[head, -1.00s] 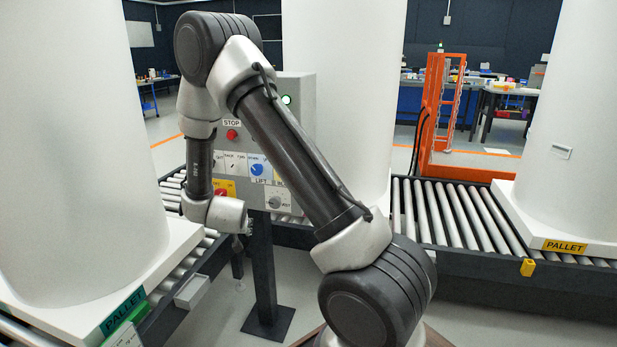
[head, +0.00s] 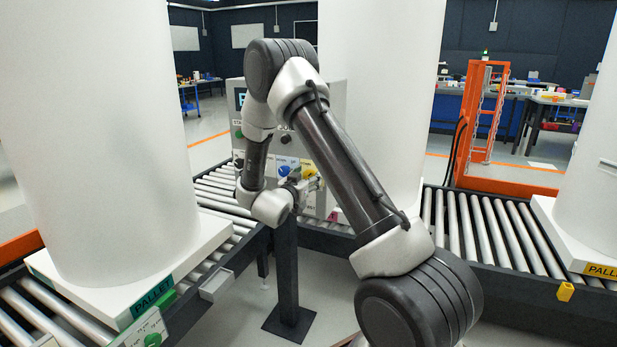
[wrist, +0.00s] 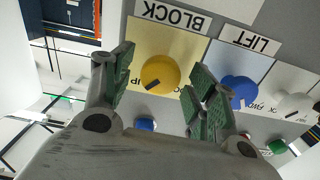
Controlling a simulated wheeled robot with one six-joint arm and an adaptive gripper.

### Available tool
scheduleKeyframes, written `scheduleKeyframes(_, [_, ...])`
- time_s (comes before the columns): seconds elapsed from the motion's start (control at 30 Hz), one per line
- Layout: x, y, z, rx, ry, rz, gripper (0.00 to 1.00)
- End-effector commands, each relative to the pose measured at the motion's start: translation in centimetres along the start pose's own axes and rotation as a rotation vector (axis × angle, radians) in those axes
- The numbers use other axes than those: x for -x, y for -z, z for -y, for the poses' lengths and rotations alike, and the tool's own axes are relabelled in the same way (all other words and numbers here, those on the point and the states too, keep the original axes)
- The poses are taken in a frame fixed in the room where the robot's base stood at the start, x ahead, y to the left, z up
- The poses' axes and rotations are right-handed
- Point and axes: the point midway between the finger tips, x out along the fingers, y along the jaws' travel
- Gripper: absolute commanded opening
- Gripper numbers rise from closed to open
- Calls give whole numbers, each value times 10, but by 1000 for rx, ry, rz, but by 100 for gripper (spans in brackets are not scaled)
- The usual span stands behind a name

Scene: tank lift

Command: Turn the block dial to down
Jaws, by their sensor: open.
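The yellow block dial (wrist: 158,74) sits on a pale yellow plate under a BLOCK label (wrist: 172,16), which appears upside down in the wrist view. Its dark pointer mark is towards the lower left there. My gripper (wrist: 160,66) is open, with one green-padded finger on each side of the dial in the picture. I cannot tell whether either finger touches it. In the head view the yellow dial (head: 309,171) shows just beside my gripper (head: 303,184). Lettering on the plate is partly hidden by the right finger.
The blue lift dial (wrist: 238,91) is close beside the right finger, with a white dial (wrist: 293,105) beyond it. A small blue knob (wrist: 146,124) lies below. Roller conveyors (head: 490,225) and large white cylinders on pallets (head: 90,120) stand around the control panel.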

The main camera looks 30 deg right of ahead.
Motion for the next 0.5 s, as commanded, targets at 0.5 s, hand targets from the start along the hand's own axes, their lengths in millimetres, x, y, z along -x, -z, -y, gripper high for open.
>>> scheduleKeyframes(0.5, [-9,0,0,-1,0,0,33])
